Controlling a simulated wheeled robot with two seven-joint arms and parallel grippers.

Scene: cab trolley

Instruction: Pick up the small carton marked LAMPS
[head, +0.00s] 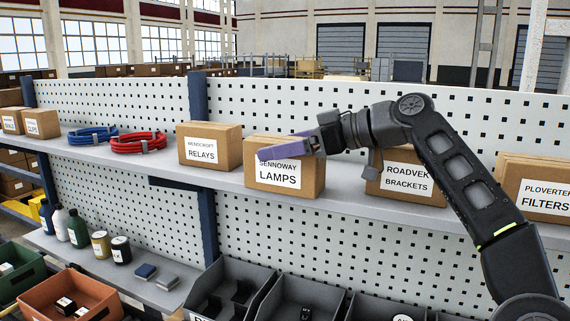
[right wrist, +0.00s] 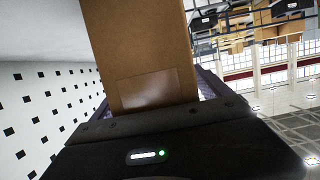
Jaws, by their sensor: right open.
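The small carton marked LAMPS (head: 284,181) is a brown box with a white label, upright on the upper shelf. My right gripper (head: 287,147) reaches in from the right, with one purple finger lying across the carton's front, over the top of the label. In the right wrist view the carton (right wrist: 140,50) rises between the two fingers of the open gripper (right wrist: 152,98). The far finger is hidden behind the carton in the head view. I cannot tell whether either finger touches it. My left gripper is not in view.
On the same shelf, the RELAYS carton (head: 210,147) stands to the left and the ROADVEK BRACKETS carton (head: 405,178) to the right, partly behind my arm. The FILTERS carton (head: 540,190) is farther right. A perforated panel (head: 285,104) backs the shelf. Dark bins (head: 300,293) stand below.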

